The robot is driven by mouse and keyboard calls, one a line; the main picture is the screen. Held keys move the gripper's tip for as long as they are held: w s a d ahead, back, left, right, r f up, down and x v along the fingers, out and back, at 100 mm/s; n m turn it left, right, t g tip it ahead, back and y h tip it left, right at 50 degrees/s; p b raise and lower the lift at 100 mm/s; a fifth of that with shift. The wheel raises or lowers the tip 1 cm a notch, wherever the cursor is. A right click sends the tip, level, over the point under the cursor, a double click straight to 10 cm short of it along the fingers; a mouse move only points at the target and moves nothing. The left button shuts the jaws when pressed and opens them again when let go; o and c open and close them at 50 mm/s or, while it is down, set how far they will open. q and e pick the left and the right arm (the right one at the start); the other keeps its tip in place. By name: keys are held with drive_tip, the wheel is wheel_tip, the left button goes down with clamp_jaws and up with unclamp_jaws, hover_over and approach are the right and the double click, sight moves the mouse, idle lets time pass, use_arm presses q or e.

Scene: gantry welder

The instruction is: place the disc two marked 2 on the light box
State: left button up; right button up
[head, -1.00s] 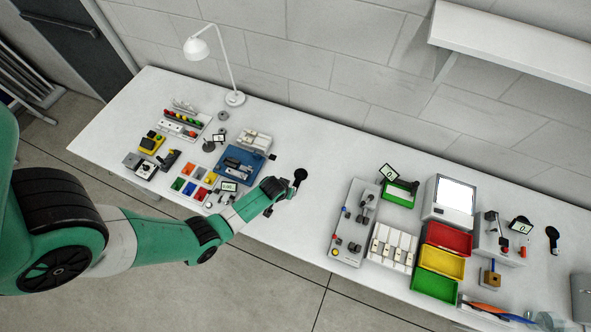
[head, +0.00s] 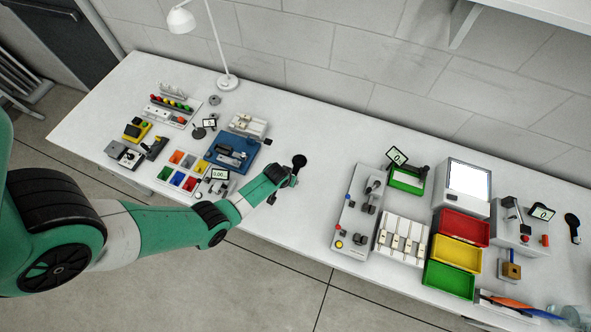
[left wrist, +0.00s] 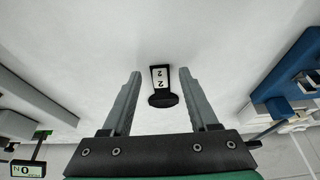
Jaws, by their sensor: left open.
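The disc marked 2 is a small black piece (head: 299,160) on the white table, just beyond my left gripper (head: 290,180) in the head view. In the left wrist view the disc piece (left wrist: 162,99) shows a white label with the digit 2 printed twice. It appears between the open fingers of my left gripper (left wrist: 160,75), which do not visibly touch it; the exact depth is hard to tell. The light box (head: 468,180) is a white box with a bright lit face, further right at the back of the table. My right gripper is out of view.
A grey panel with knobs (head: 357,212), a green scale (head: 406,179) and red, yellow and green bins (head: 457,254) stand near the light box. Table between disc and panel is clear.

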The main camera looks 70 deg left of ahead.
use_arm(q)
drive_tip(key=shift+w+a+f, duration=0.25)
drive_tip(key=shift+w+f, duration=0.05)
drive_tip(key=shift+f, duration=0.3)
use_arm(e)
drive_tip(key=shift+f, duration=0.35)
use_arm(q)
drive_tip(key=shift+c, duration=0.2)
clamp_jaws()
drive_tip(key=shift+r, duration=0.15)
